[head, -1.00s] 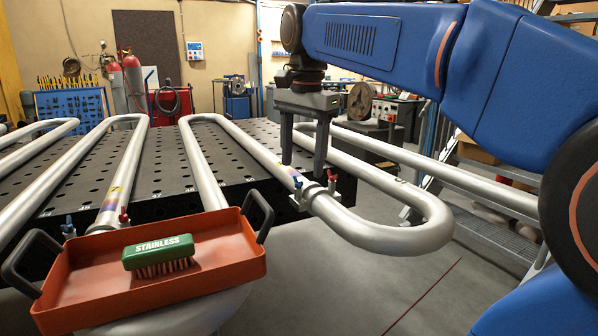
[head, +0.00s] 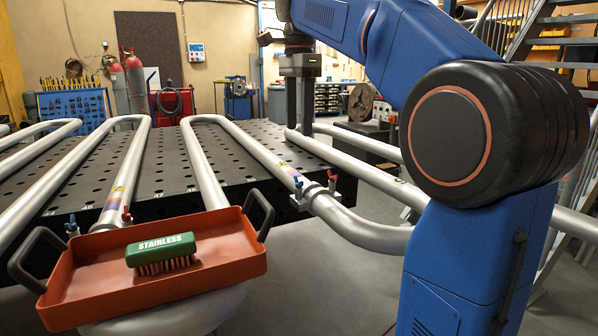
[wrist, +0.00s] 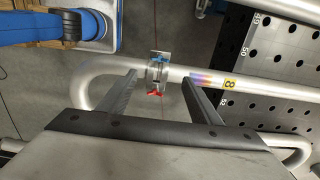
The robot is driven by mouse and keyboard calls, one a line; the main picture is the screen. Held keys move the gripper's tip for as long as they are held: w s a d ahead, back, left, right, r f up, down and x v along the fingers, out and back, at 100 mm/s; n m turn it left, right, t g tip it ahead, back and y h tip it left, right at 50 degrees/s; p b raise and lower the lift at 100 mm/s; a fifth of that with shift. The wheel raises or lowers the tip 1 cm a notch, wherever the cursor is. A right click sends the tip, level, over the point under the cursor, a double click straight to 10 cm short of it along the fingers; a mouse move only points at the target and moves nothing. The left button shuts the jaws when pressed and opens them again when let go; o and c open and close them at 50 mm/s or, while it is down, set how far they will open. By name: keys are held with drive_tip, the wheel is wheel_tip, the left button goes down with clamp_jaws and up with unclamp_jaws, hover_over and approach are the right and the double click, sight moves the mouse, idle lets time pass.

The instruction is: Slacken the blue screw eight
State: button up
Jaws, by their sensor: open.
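The blue screw (head: 298,183) sits on the near-left side of a clamp around a silver pipe, at the black table's right edge. It also shows in the wrist view (wrist: 160,54). A red screw (head: 332,177) is on the clamp's other side; it shows in the wrist view too (wrist: 155,93). A yellow label 8 (wrist: 229,84) is on the pipe beside the clamp. My gripper (head: 299,130) is open and empty, farther back than the clamp in the head view. In the wrist view the clamp appears between and beyond its fingertips (wrist: 160,78), not touching them.
An orange tray (head: 70,290) with a green brush (head: 161,252) stands in front. The perforated black table (head: 160,180) carries several bent pipes. A second clamp has a blue screw (head: 72,226) and a red screw (head: 127,216). Stairs (head: 545,40) stand at right.

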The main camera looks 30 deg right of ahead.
sight(299, 183)
wheel_tip(299, 183, down, 13)
drive_tip(key=shift+f, duration=0.1)
idle(0.4)
drive_tip(key=c, duration=1.1)
